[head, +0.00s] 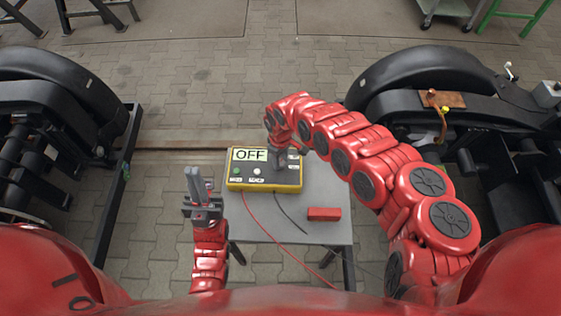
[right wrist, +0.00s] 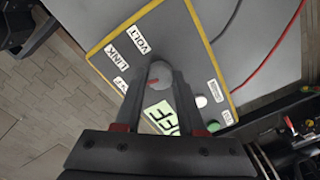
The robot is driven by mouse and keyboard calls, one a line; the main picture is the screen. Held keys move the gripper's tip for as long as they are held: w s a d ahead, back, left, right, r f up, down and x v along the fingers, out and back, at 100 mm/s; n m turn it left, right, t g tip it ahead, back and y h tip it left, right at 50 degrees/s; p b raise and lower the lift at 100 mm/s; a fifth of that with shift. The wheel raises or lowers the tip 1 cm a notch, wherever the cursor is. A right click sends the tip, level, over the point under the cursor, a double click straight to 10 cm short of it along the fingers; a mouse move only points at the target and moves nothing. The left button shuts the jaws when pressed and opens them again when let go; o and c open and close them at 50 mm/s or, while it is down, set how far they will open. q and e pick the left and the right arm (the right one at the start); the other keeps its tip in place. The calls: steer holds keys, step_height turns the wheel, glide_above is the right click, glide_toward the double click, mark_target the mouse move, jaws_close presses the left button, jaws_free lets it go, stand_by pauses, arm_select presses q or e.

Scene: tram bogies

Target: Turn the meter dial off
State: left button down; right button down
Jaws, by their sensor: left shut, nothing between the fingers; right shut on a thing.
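The meter (head: 262,183), a grey box with a yellow edge, lies on a small grey table (head: 330,232). Its display (head: 249,154) reads OFF; it also shows upside down in the right wrist view (right wrist: 159,116). My right gripper (head: 281,170) reaches down onto the right part of the meter and hides the dial in the head view. In the right wrist view the round grey dial (right wrist: 160,74) sits between the fingertips, with a red mark on it. The gripper is shut on it. My left gripper (head: 193,172) is shut, empty and upright, left of the meter.
A red block (head: 324,214) lies on the table in front of the meter. A red and a black cable run from the meter's front. Dark bogies (head: 45,130) stand left and right (head: 440,85) of the table.

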mark_target(281, 161)
steer(key=shift+n+b, duration=0.5)
steer(key=shift+n, duration=1)
steer(key=c, duration=0.5)
jaws_free()
step_height(281, 161, up, 17)
steer(key=p, duration=0.2)
steer(key=shift+r, duration=0.2)
steer(key=shift+a, duration=0.1)
